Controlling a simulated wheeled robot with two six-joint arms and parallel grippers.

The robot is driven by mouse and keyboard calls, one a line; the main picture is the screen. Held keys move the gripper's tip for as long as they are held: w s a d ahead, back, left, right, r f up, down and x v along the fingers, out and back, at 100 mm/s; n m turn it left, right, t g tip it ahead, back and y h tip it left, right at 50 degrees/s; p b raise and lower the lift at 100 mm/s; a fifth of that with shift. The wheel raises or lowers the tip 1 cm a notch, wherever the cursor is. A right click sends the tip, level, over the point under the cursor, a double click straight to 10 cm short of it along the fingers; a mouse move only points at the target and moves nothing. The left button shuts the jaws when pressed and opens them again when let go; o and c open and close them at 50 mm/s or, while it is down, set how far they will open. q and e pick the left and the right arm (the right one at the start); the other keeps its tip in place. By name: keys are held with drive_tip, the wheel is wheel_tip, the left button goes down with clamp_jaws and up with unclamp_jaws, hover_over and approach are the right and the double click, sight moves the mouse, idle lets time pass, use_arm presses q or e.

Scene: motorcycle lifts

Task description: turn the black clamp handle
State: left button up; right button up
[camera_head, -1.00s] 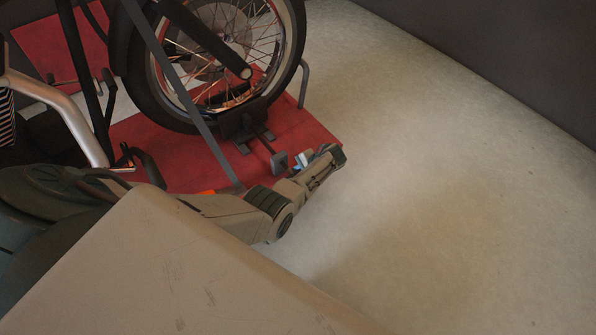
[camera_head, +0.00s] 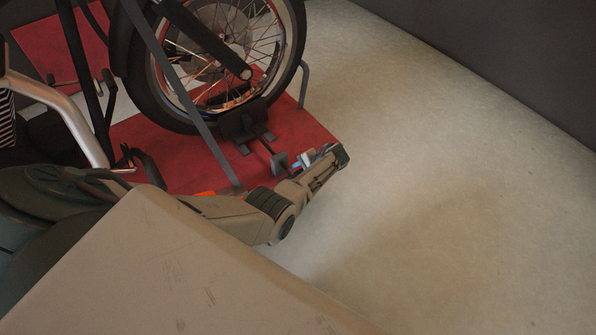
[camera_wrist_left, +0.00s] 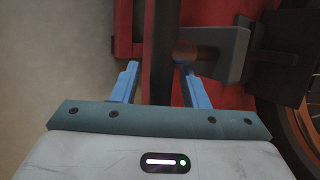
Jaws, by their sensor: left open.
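The clamp (camera_head: 243,125) holds the motorcycle's front wheel on the red lift platform. Its black clamp handle (camera_head: 279,163) sits at the end of a thin rod near the platform's edge. My left gripper (camera_head: 298,165) is beside the handle, its blue fingers partly hidden by the wrist. In the left wrist view, my open left gripper (camera_wrist_left: 158,68) has a finger on each side of a dark upright bar, which looks like the handle (camera_wrist_left: 158,45). I cannot tell whether either finger touches it. A grey bracket (camera_wrist_left: 230,60) is just right of the fingers. My right gripper is not in view.
The motorcycle wheel (camera_head: 297,60) stands on the red platform (camera_head: 185,160). The pale floor (camera_head: 450,200) to the right is clear up to a dark wall (camera_head: 510,50).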

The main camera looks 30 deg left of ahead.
use_arm(q)
drive_tip(key=shift+p+v, duration=0.3)
drive_tip(key=shift+v, duration=0.75)
drive_tip(key=p+v, duration=0.1)
drive_tip(key=v, duration=0.6)
drive_tip(key=shift+d+r, duration=0.2)
drive_tip(key=shift+r, duration=0.1)
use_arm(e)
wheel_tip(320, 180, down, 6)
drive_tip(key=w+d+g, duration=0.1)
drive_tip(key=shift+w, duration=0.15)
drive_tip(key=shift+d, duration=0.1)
